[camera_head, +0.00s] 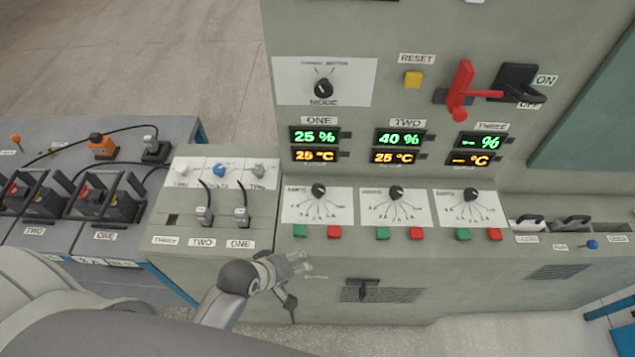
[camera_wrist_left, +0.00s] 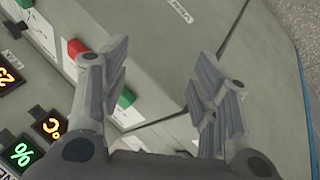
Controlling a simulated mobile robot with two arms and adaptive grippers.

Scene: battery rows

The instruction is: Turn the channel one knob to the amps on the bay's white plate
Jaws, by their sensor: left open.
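The channel one knob (camera_head: 318,190) is a small black knob on a white dial plate (camera_head: 291,212) under the ONE display. Fine lines fan out below it to markings too small to read. Its exact pointing direction is unclear. My left gripper (camera_head: 297,283) is open and empty, in front of the cabinet and below the channel one plate, apart from the knob. In the left wrist view its fingers (camera_wrist_left: 160,60) are spread over the cabinet face. A small white plate (camera_head: 90,261) is on the front edge of the battery bay at left; its text is unreadable.
Green (camera_head: 300,231) and red (camera_head: 334,232) buttons sit under the channel one plate. Similar knobs for TWO (camera_head: 396,192) and THREE (camera_head: 471,194) are to the right. Plugs (camera_head: 204,214) with cables stand on the left panel. A black handle (camera_head: 363,289) juts from the lower front.

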